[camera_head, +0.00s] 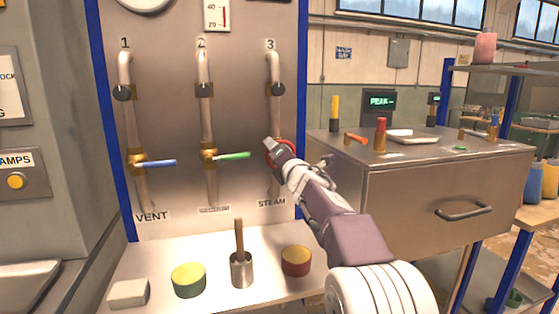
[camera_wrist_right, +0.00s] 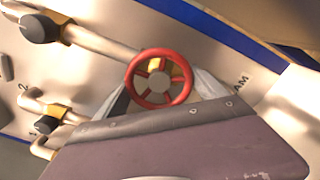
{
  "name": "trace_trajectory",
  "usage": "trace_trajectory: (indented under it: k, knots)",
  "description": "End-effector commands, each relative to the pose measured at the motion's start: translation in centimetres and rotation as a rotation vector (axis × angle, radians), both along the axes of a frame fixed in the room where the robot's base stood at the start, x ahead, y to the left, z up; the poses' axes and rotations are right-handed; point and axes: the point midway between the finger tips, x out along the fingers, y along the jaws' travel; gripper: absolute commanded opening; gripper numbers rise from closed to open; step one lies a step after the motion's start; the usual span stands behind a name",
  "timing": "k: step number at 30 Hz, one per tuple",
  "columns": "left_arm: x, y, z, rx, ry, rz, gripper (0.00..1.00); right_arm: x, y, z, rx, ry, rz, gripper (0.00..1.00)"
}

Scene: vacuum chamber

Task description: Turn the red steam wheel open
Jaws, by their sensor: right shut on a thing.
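The red steam wheel (camera_head: 291,146) sits on pipe 3 of the panel, above the STEAM label, partly hidden behind my right gripper (camera_head: 275,148) in the head view. In the right wrist view the red wheel (camera_wrist_right: 186,92) shows whole, with a grey hub and red spokes, facing the camera. The fingers of my right gripper (camera_wrist_right: 160,90) stand on either side of it, shut on the wheel. Their contact with the rim is partly hidden by the gripper body. My left gripper is not in view.
Pipe 1 has a blue lever (camera_head: 160,163) and pipe 2 a green lever (camera_head: 234,155), close left of the wheel. Below, a ledge holds a white block (camera_head: 128,293), a green tin (camera_head: 188,281), a metal cup (camera_head: 241,270) and a red tin (camera_head: 296,262). A metal cabinet (camera_head: 400,200) stands right.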

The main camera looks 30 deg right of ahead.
Motion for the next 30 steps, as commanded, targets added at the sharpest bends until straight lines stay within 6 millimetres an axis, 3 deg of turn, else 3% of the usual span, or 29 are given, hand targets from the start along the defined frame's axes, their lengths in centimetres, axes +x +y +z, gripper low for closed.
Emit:
trace_trajectory:
  k: [18, 30]
  knots:
    - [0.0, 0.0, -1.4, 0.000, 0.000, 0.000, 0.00, 0.0, -0.2, -0.6, -0.519, 0.131, 0.003, 0.41]
    - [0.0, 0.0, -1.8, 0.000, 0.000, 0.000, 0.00, 0.0, -0.3, -0.7, -0.687, 0.174, 0.003, 0.41]
